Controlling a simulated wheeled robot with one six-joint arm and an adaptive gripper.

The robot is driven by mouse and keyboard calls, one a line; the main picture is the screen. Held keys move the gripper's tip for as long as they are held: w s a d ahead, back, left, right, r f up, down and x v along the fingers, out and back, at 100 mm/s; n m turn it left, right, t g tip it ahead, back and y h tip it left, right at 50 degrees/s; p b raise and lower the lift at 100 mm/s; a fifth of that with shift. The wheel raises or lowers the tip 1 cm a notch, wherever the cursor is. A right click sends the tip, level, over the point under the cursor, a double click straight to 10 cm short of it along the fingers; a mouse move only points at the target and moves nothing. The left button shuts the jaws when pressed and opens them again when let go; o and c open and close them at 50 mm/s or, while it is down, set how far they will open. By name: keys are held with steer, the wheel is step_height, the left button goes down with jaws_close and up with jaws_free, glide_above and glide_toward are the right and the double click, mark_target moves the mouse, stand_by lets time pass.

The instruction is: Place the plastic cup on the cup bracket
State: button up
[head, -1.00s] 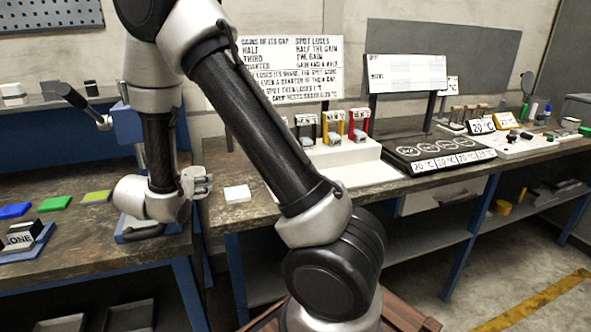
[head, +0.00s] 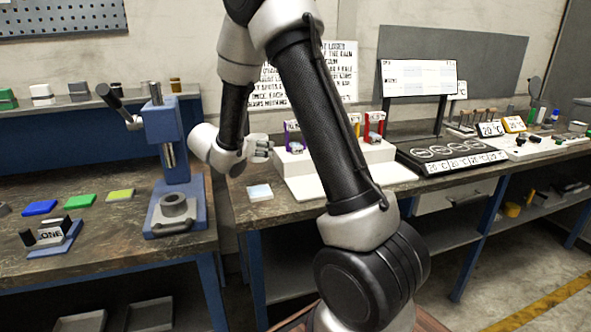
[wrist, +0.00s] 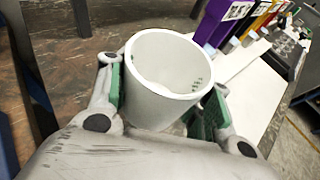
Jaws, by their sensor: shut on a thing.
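The white plastic cup (wrist: 165,80) shows in the wrist view, with its open mouth toward the camera and its inside looking empty. My gripper (wrist: 162,98) is shut on its sides with green-padded fingers. The purple one (wrist: 222,22) is nearest the cup in the wrist view. I cannot tell which is the cup bracket.
A pale square block (head: 260,192) lies on the bench below my gripper. A blue press (head: 172,140) stands to the left. A black panel with round pads (head: 440,152) is right of the stand. A text board (head: 340,65) is behind my arm.

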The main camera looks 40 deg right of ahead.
mark_target(261, 180)
step_height(261, 180, down, 8)
steer(key=shift+f, duration=0.1)
steer(key=shift+f, duration=0.15)
steer(key=o, duration=1)
steer(key=shift+o, duration=0.2)
